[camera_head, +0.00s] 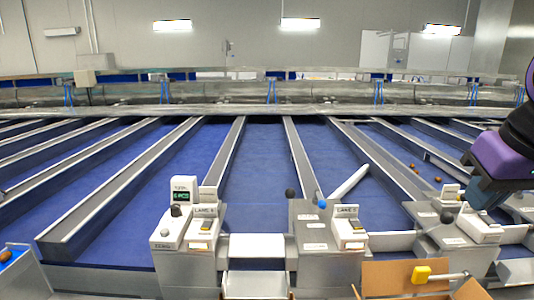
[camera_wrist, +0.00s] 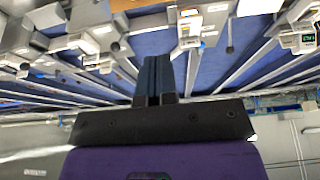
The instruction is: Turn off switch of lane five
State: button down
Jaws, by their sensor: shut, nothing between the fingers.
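A grey control box (camera_head: 325,245) stands at the front, right of centre. Its white switch unit (camera_head: 348,228) has a label that seems to start with "LANE", its number too small to read surely. A similar box (camera_head: 187,245) with a labelled switch unit (camera_head: 205,225) stands to the left, and a third box (camera_head: 450,245) to the right. My gripper (camera_wrist: 157,60) is shut and empty in the wrist view. In the head view its fingers (camera_head: 480,197) hang at the right edge, above the third box, apart from the middle one.
Blue lanes (camera_head: 265,170) with grey dividers run back from the boxes. Several dates (camera_head: 414,167) lie on a right lane.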

jog(key=shift+s+f, duration=0.65)
jog(key=shift+s, duration=1.05)
jog(key=g, duration=0.6)
send_over(357, 225)
jog(key=w, duration=0.3)
notch_tip(357, 225, down, 7)
jog(key=s+f, duration=0.1)
jog(key=f, duration=0.8)
jog(key=s+f, duration=0.1)
jog(key=f, duration=0.3)
jog(key=shift+s+f, duration=0.15)
jog(key=shift+s, duration=0.15)
